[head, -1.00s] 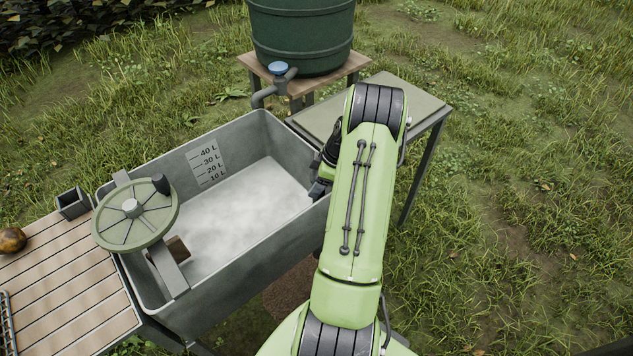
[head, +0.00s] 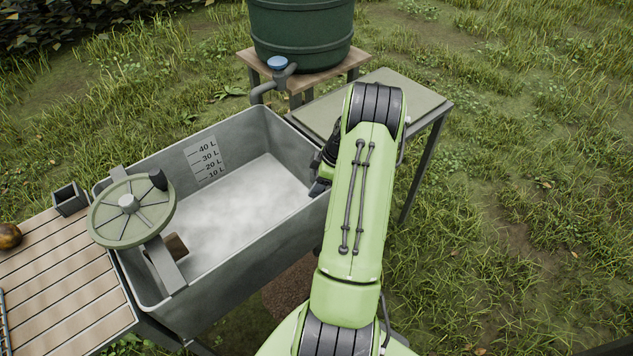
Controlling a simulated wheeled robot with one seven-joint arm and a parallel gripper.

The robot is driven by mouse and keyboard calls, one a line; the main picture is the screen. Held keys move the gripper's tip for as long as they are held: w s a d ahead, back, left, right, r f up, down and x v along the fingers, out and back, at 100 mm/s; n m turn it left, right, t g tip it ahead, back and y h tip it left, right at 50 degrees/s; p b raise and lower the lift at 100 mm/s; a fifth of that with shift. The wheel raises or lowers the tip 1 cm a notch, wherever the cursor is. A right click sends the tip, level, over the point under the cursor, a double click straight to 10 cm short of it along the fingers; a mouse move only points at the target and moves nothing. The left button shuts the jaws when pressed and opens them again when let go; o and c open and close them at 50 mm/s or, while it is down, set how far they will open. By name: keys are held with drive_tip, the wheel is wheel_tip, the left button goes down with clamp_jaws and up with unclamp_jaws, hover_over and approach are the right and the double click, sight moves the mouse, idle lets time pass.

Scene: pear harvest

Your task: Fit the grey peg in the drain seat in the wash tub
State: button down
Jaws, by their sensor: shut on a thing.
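The grey wash tub (head: 238,267) stands left of my arm, with a scale from 10 L to 40 L on its inner back wall. Its floor looks pale and cloudy, and I cannot make out the drain seat. My gripper (head: 317,188) is dark and partly hidden by my green arm. It is at the tub's right end, by the inner wall. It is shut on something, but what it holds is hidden. I cannot see the grey peg.
A green handwheel (head: 131,211) on a bracket covers the tub's left end. A tap (head: 278,66) on the green barrel (head: 300,36) is behind the tub. A side table (head: 415,97) stands behind my arm. A slatted bench (head: 65,290) adjoins the left side.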

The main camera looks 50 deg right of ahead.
drive_tip(key=shift+f, duration=0.2)
drive_tip(key=shift+s+a+f+b, duration=0.2)
drive_tip(key=shift+a+f+b, duration=0.05)
drive_tip(key=shift+f+b, duration=0.3)
drive_tip(key=shift+c, duration=0.6)
unclamp_jaws()
drive_tip(key=shift+o, duration=0.6)
drive_tip(key=shift+w+d+r+p, duration=0.15)
drive_tip(key=shift+r+p, duration=0.2)
drive_tip(key=shift+r, duration=0.2)
drive_tip(key=shift+w+d+r+p, duration=0.1)
drive_tip(key=shift+r+p, duration=0.2)
drive_tip(key=shift+r, duration=0.25)
drive_tip(key=shift+r+p, duration=1.15)
drive_tip(key=shift+r, duration=1)
